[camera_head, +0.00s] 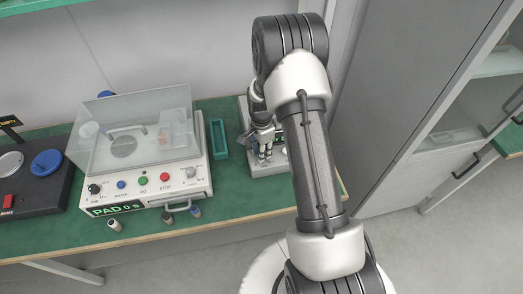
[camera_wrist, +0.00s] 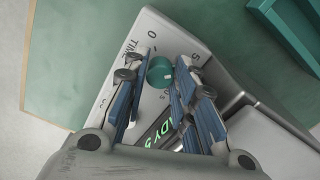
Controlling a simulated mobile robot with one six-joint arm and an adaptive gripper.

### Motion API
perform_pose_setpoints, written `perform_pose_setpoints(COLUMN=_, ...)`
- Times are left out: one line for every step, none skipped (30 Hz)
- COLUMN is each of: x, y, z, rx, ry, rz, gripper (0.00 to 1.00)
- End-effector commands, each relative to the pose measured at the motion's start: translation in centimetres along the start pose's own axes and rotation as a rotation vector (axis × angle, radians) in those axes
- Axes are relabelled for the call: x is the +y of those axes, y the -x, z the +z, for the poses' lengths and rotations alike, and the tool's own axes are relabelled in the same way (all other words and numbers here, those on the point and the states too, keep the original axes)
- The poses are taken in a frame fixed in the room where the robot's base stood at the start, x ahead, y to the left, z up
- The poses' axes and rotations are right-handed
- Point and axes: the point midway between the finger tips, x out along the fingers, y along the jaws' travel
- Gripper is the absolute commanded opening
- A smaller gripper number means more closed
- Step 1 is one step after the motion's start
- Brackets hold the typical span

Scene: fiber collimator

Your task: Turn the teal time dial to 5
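The teal time dial (camera_wrist: 160,72) sits on a light-grey panel marked TIME, with a 0 and a 5 printed on either side of it. A small pale mark shows near its right edge; I cannot tell exactly where it points. My gripper (camera_wrist: 163,62) is over the panel with its blue-padded fingers on both sides of the dial. Small gaps seem to show, and contact is not clear. A green display (camera_wrist: 168,134) is partly covered by a finger. In the head view my gripper (camera_head: 264,153) is at the grey unit (camera_head: 268,170), and the dial is hidden.
A white machine (camera_head: 150,198) with a clear lid, coloured buttons and a green PAD display stands to the left. A teal open tray (camera_head: 219,139) lies between it and the grey unit. Small vials (camera_head: 196,212) stand near the front edge of the green table.

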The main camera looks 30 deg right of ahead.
Motion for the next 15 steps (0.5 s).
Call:
perform_pose_setpoints(x=-0.01, y=0.01, z=0.00, rx=0.000, ry=0.000, rz=0.000, gripper=0.30)
perform_pose_setpoints(x=-0.01, y=0.01, z=0.00, rx=0.000, ry=0.000, rz=0.000, gripper=0.32)
perform_pose_setpoints(x=-0.02, y=0.01, z=0.00, rx=0.000, ry=0.000, rz=0.000, gripper=0.35)
perform_pose_setpoints(x=-0.03, y=0.01, z=0.00, rx=0.000, ry=0.000, rz=-0.001, gripper=0.37)
perform_pose_setpoints(x=-0.04, y=0.02, z=-0.01, rx=0.000, ry=0.001, rz=-0.001, gripper=0.39)
perform_pose_setpoints(x=-0.06, y=0.02, z=-0.01, rx=0.001, ry=0.001, rz=-0.002, gripper=0.42)
perform_pose_setpoints(x=-0.08, y=0.02, z=-0.01, rx=0.001, ry=0.001, rz=-0.002, gripper=0.44)
perform_pose_setpoints(x=-0.10, y=0.03, z=-0.02, rx=0.001, ry=0.001, rz=-0.003, gripper=0.45)
perform_pose_setpoints(x=-0.13, y=0.04, z=-0.02, rx=0.001, ry=0.001, rz=-0.003, gripper=0.45)
perform_pose_setpoints(x=-0.16, y=0.05, z=-0.03, rx=0.001, ry=0.001, rz=-0.004, gripper=0.45)
perform_pose_setpoints(x=-0.18, y=0.05, z=-0.03, rx=0.002, ry=0.001, rz=-0.005, gripper=0.45)
perform_pose_setpoints(x=-0.22, y=0.07, z=-0.04, rx=0.002, ry=0.001, rz=-0.006, gripper=0.45)
perform_pose_setpoints(x=-0.24, y=0.07, z=-0.04, rx=0.002, ry=0.001, rz=-0.006, gripper=0.45)
perform_pose_setpoints(x=-0.26, y=0.08, z=-0.05, rx=0.002, ry=0.002, rz=-0.007, gripper=0.45)
perform_pose_setpoints(x=-0.29, y=0.09, z=-0.05, rx=0.003, ry=0.002, rz=-0.007, gripper=0.45)
